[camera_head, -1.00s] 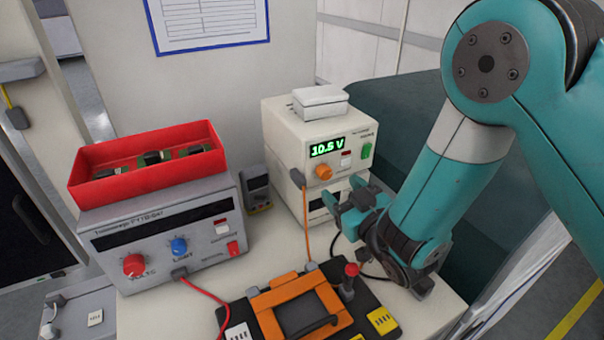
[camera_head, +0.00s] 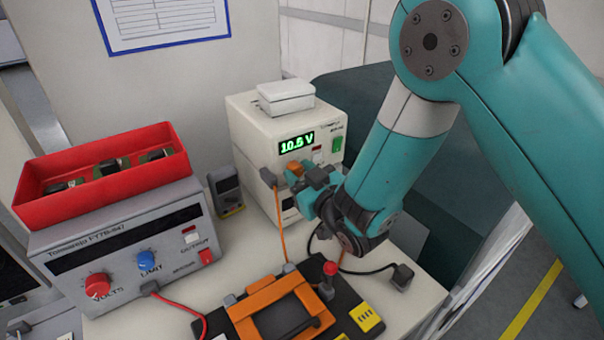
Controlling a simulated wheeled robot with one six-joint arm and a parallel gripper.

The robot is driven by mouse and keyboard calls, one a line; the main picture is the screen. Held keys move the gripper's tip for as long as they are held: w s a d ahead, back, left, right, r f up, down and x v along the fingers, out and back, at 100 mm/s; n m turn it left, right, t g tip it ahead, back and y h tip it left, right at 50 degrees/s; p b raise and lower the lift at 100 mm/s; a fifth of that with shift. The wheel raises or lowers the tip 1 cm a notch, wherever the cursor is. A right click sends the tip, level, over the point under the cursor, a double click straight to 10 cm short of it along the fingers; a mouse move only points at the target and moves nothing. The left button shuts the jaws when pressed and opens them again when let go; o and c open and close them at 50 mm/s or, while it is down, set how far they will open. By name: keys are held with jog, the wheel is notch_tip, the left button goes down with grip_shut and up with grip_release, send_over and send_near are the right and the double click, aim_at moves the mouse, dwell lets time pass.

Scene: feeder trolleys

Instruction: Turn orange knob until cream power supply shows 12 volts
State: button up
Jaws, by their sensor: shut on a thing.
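The cream power supply (camera_head: 252,137) stands at the back of the bench, its green display (camera_head: 296,143) reading about 10.5 V; the last digit is slightly unclear. The orange knob (camera_head: 295,168) is on its front, below the display, and partly hidden by the gripper. My gripper (camera_head: 294,174) is at the front of the supply with its fingers around the knob, shut on it. My teal arm reaches in from the upper right.
A grey supply (camera_head: 130,255) with a red knob and a blue knob carries a red bin (camera_head: 100,177) at the left. A handheld meter (camera_head: 228,194) stands between the supplies. An orange and black device (camera_head: 280,309) with a red-topped stick lies in front. An orange cable hangs below the gripper.

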jog(key=m+p, duration=0.1)
jog(key=m, duration=0.4)
jog(key=shift+m, duration=0.3)
jog(key=o, duration=0.9)
